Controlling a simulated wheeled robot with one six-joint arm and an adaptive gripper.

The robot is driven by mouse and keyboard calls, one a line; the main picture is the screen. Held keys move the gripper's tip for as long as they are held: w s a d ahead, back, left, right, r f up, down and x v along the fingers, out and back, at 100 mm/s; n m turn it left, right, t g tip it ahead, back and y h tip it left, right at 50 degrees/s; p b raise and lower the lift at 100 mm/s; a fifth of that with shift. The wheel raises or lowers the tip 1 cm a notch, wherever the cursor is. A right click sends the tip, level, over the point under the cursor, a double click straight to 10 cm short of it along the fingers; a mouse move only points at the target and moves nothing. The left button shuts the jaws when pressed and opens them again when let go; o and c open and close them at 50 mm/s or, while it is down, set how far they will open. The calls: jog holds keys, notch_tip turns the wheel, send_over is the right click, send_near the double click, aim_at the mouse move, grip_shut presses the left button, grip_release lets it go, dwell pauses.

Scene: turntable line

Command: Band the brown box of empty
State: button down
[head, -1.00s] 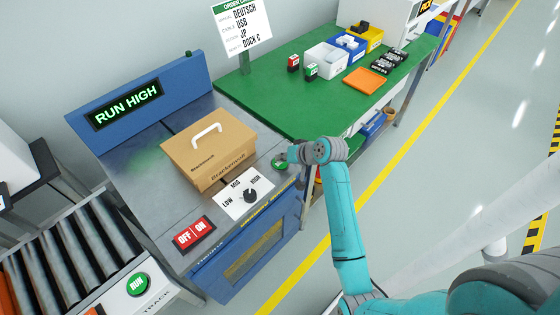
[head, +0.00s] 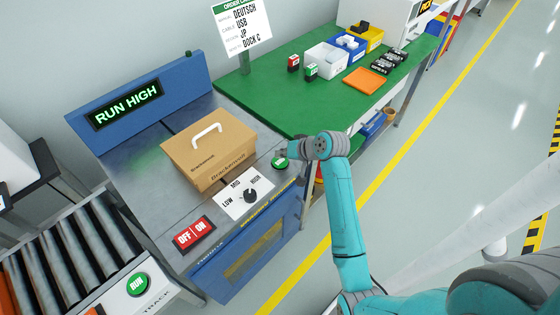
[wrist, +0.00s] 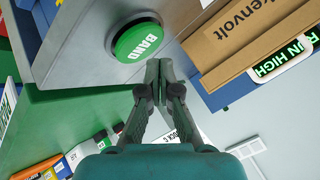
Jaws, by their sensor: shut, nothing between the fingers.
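The closed brown box (head: 210,150) with a white handle on top sits on the grey metal top of the strapping machine (head: 150,190). Its printed side also shows in the wrist view (wrist: 250,35). The green BAND button (wrist: 137,42) is on the machine's right front corner, and it shows in the head view (head: 279,162) too. My gripper (wrist: 158,65) is shut and empty. In the wrist view its tips are just to the right of the button and appear apart from it. In the head view my gripper (head: 283,155) is beside the button, partly hidden by my wrist.
The machine's display (head: 124,104) reads RUN HIGH. A LOW/MID/HIGH dial (head: 250,195) and a red OFF/ON switch (head: 194,234) are along its front. The green table (head: 290,98) with bins stands to the right. A roller track (head: 85,240) is at left.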

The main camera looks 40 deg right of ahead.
aim_at(282, 162)
jog(key=shift+r, duration=2.35)
